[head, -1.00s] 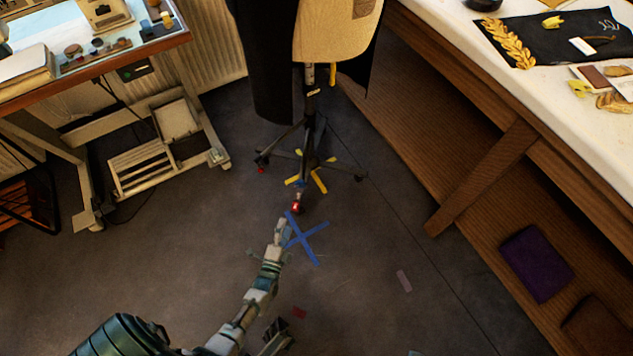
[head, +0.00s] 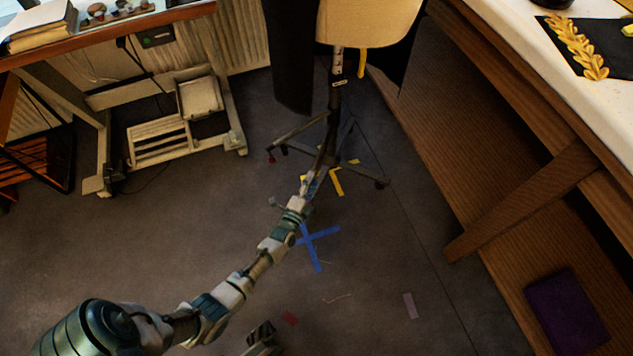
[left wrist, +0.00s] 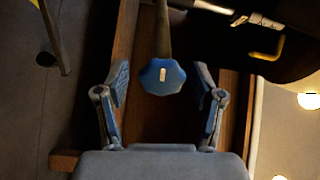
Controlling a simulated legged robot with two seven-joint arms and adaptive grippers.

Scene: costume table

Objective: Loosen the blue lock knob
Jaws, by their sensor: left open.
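The blue lock knob (left wrist: 160,77) is a lobed knob with a pale mark on its face, at the end of a dark rod in the left wrist view. My left gripper (left wrist: 161,92) is open, with one finger on each side of the knob. Gaps show between the knob and both fingers. In the head view my left gripper (head: 306,186) is at the foot of the dress-form stand (head: 334,125) and mostly hides the knob. A dark part of mine (head: 262,338) shows at the bottom edge; I cannot tell whether it is my right gripper.
The wooden workbench (head: 520,110) runs along the right, with a purple item (head: 567,312) on its low shelf. A desk frame (head: 165,140) stands at the left. Stand legs spread near yellow floor tape (head: 336,182). A blue tape cross (head: 318,238) marks the floor. Floor at lower left is clear.

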